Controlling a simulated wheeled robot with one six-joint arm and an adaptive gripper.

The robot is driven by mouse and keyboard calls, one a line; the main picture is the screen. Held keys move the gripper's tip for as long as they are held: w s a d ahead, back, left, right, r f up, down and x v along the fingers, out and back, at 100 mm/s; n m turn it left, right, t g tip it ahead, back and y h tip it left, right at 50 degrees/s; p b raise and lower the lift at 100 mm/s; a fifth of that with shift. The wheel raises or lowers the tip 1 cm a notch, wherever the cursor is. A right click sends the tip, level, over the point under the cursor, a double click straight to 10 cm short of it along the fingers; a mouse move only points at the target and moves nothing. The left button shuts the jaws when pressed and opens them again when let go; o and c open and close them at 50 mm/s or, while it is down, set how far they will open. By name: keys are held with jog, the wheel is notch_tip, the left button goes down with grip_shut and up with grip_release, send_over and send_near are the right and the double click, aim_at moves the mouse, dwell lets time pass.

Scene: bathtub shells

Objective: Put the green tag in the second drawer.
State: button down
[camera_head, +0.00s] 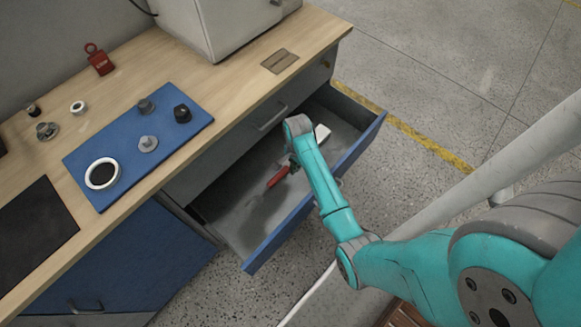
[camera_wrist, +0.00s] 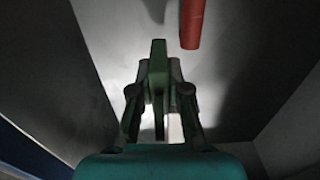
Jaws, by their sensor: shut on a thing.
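The green tag (camera_wrist: 158,60) is between the fingers of my gripper (camera_wrist: 160,92) in the wrist view, its upper part standing out beyond the fingertips. My gripper is shut on it. In the head view the open drawer (camera_head: 235,222), with a blue front, is pulled out below a closed grey drawer with a handle (camera_head: 270,117). My arm reaches over the blue front and my gripper is over or inside the open drawer. The tag cannot be made out in the head view, and its height above the drawer floor cannot be told.
A red object (camera_head: 278,176) lies in the open drawer; it also shows in the wrist view (camera_wrist: 192,25). A white object (camera_head: 321,133) is near the drawer's right end. The benchtop holds a blue mat (camera_head: 82,158) with several small parts and a red tag-like piece (camera_head: 99,60).

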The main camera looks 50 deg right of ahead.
jog(key=shift+f, duration=2.8)
jog(key=c, duration=1.4)
grip_release()
jog(key=shift+f, duration=0.1)
notch_tip(320, 180, up, 12)
jog(key=shift+r, duration=0.15)
